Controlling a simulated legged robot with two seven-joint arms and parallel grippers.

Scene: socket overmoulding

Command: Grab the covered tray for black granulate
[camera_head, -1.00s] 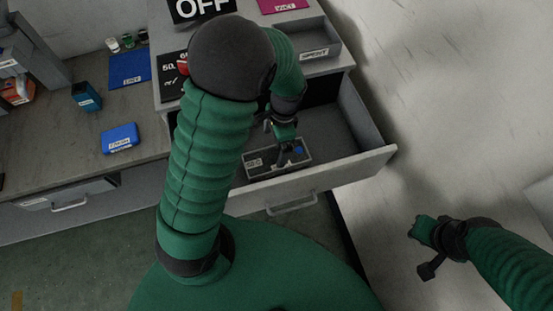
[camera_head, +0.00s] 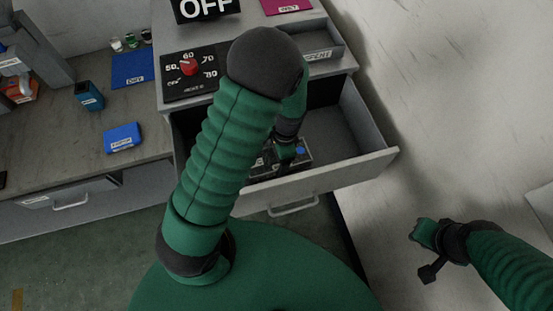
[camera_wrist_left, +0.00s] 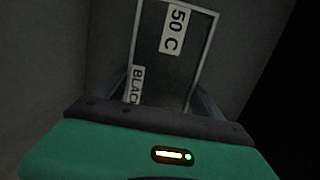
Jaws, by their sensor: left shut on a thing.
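The covered tray (camera_head: 304,156) lies inside the open drawer and shows only in part in the head view, with a blue spot at its right end. The wrist view shows its dark lid (camera_wrist_left: 165,75) with a light rim and the labels "50 C" and "BLAC", the rest cut off. My left gripper (camera_head: 284,163) reaches down into the drawer and is shut on the tray, with one finger at each side in the wrist view.
The open drawer (camera_head: 320,180) has raised walls around the tray, with free room at its right. Above it stand a control panel with a red knob (camera_head: 189,68) and an "OFF" display (camera_head: 206,8). Blue boxes (camera_head: 122,137) stand on the left worktop.

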